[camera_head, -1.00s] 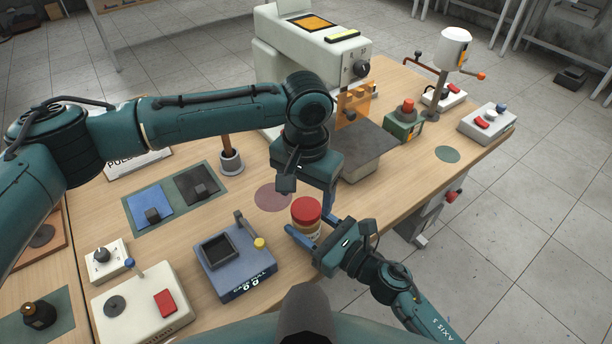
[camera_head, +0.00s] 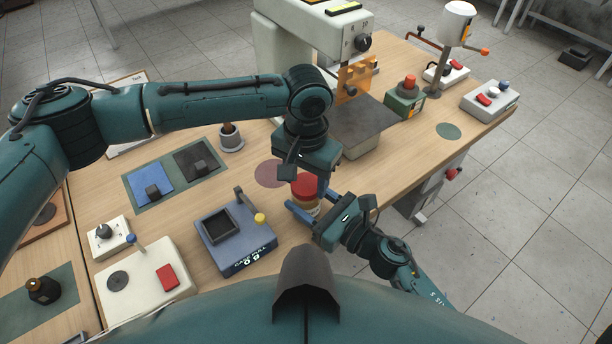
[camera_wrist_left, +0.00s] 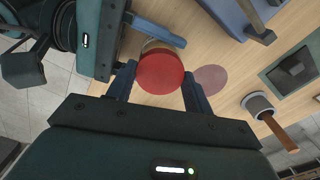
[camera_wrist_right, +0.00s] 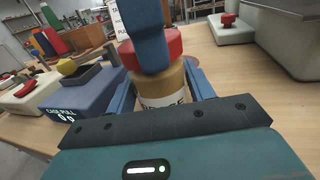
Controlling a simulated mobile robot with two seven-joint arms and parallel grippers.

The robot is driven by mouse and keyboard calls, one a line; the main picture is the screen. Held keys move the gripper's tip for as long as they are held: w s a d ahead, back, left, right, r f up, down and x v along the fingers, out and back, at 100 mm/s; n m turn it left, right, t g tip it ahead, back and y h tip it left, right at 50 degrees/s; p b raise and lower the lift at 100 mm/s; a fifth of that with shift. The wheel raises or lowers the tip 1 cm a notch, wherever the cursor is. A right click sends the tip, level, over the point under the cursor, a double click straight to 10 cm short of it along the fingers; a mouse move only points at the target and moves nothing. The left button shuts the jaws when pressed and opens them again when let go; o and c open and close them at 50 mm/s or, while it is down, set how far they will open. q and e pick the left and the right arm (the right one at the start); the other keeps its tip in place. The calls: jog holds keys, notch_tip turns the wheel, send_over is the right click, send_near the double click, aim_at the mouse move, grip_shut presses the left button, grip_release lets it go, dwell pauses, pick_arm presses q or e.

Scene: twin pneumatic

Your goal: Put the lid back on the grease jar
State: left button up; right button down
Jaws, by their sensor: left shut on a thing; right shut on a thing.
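My left gripper (camera_head: 306,180) is shut on the round red lid (camera_head: 303,188), reaching down from above. My right gripper (camera_head: 309,209) is shut around the grease jar (camera_head: 312,207), a tan jar with a pale label. In the right wrist view the jar (camera_wrist_right: 164,84) stands upright between the fingers, and the lid (camera_wrist_right: 158,47) is level directly over its top. I cannot tell whether it is seated or just above. In the left wrist view the lid (camera_wrist_left: 160,71) hides most of the jar; a pale edge of it shows beyond the lid.
A plum disc (camera_head: 270,174) marks the table beside the jar. A blue-grey device with a counter (camera_head: 236,245) stands to the left, and a large pale machine with a dark plate (camera_head: 362,128) behind. The table's front edge is close to my right gripper.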

pick_arm(q)
jog(key=shift+c, duration=1.4)
jog(key=m, duration=0.4)
jog(key=shift+m, duration=0.4)
jog(key=m, duration=0.6)
jog(key=shift+m, duration=0.3)
jog(key=o, duration=1.1)
jog(key=shift+r, duration=2.25)
jog(key=shift+c, duration=0.5)
